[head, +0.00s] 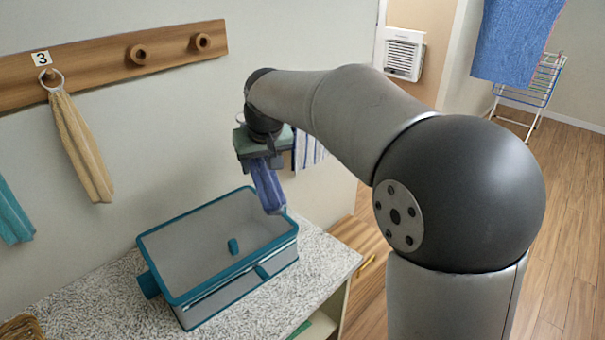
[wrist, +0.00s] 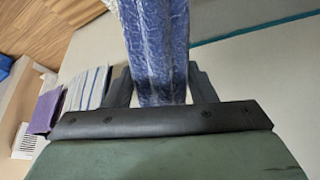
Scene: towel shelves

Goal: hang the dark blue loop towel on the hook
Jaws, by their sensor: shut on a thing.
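The dark blue towel (head: 268,187) hangs from my gripper (head: 262,160) in the head view, its lower end over the right back part of a teal-rimmed bin. In the wrist view the towel (wrist: 157,50) runs between the two dark fingers of my gripper (wrist: 160,88), which is shut on it. Its loop cannot be made out. On the wooden rail (head: 110,66) are two bare round pegs, one in the middle (head: 137,54) and one at the right (head: 202,42). Under the label 3, a tan towel (head: 82,150) hangs by a ring from another hook.
The teal-rimmed bin (head: 215,225) stands on a speckled counter (head: 325,262) below my gripper. A teal towel (head: 14,215) hangs at the far left. A striped towel (head: 308,150) hangs just behind my gripper. Wall between rail and bin is clear.

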